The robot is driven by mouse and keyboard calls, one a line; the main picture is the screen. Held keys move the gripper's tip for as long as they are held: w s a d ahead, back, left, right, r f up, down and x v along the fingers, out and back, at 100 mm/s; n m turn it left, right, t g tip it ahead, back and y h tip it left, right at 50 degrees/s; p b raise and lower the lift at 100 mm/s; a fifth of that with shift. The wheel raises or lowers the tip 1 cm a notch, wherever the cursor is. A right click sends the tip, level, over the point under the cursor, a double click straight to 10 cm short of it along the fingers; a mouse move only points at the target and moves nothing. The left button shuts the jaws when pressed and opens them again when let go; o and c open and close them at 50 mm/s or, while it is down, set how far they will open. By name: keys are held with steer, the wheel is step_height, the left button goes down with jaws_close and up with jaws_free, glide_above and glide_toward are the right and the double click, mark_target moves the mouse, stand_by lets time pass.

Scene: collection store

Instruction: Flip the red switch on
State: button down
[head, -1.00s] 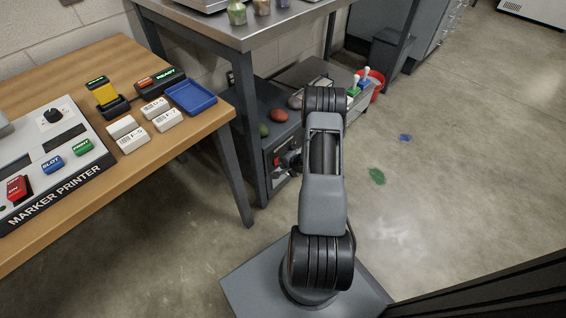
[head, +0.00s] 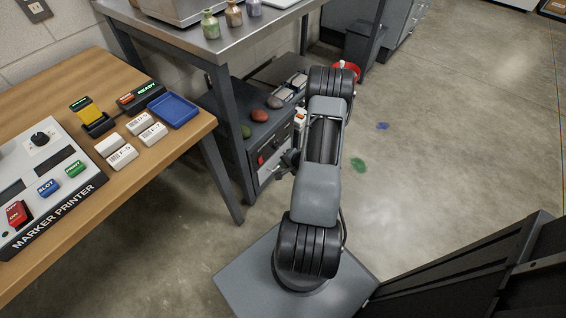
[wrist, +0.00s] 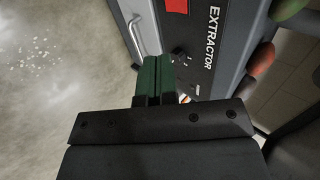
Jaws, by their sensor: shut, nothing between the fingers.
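A red switch (head: 261,160) is on the front of the grey extractor box (head: 268,131), low under the steel table. In the wrist view the red part (wrist: 176,5) is cut off by the top edge, beside the EXTRACTOR lettering; its setting cannot be told. My gripper (head: 284,162) is in front of the extractor's face, partly hidden by my arm. In the wrist view its green fingers (wrist: 158,64) are shut and empty, beside a dark knob (wrist: 181,57) and below a metal handle (wrist: 138,36). I cannot tell whether they touch the panel.
A marker printer (head: 82,199) with another red rocker (head: 18,214) stands on the wooden table at left. White blocks and a blue tray (head: 173,110) are beside it. Coloured stones (head: 259,116) lie on the extractor. A steel table (head: 225,42) overhangs it.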

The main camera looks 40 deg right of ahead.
mark_target(261, 160)
steer(key=shift+s+f+b, duration=0.15)
steer(key=shift+f+b, duration=0.6)
steer(key=shift+f, duration=0.05)
steer(key=w+r+b+x, duration=0.1)
steer(key=b+x, duration=0.5)
steer(key=x, duration=0.7)
steer(key=shift+w+r, duration=0.2)
steer(key=shift+w, duration=0.1)
steer(key=shift+a, duration=0.15)
